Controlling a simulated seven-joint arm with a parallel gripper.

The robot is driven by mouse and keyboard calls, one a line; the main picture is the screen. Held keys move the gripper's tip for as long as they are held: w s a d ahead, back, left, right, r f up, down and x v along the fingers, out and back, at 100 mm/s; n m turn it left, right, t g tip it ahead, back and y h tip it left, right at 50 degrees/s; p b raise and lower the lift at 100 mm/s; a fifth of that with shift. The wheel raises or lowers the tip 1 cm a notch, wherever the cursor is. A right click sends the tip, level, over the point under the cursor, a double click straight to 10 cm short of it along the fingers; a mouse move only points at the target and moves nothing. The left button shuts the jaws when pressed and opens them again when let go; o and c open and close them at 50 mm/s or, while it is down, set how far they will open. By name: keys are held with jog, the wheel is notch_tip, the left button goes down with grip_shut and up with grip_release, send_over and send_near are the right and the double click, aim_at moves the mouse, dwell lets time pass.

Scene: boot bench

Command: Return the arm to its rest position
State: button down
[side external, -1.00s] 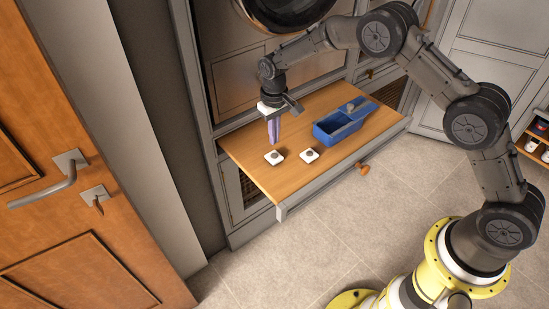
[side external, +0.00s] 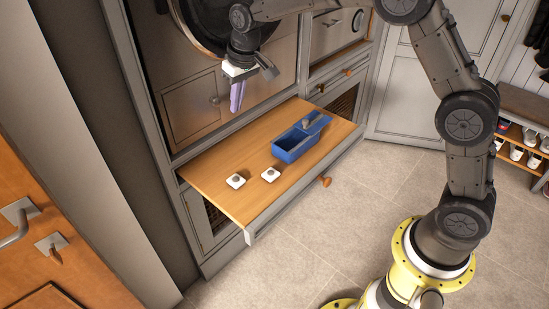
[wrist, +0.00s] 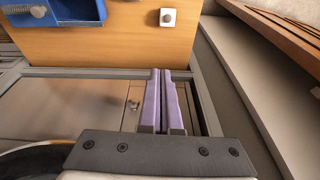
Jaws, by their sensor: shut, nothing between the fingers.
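My gripper (side external: 237,97) has purple fingers that point down, above the back of the wooden pull-out shelf (side external: 217,178) in the side external view. Its fingers are shut against each other with nothing between them, which also shows in the wrist view (wrist: 160,75). The gripper touches nothing. My arm is raised and bent in an arch over the shelf, in front of the grey cabinet.
On the shelf sit a blue box (side external: 292,152) with its blue lid partly off, and two white square pieces with grey tops, left (side external: 236,181) and right (side external: 270,174). An orange wooden door (side external: 25,265) stands at left. A shoe rack (side external: 520,147) is at far right.

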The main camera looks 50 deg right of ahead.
jog(key=s+d+r+t, duration=0.2)
jog(key=s+r, duration=0.5)
jog(key=s, duration=0.3)
jog(key=s+d+r+t, duration=0.1)
jog(key=s+d+r, duration=0.1)
jog(key=s+r, duration=0.65)
jog(key=s+f, duration=0.4)
jog(key=s, duration=0.5)
jog(key=s+d+f, duration=0.1)
jog(key=s+f, duration=0.4)
jog(key=s, duration=0.4)
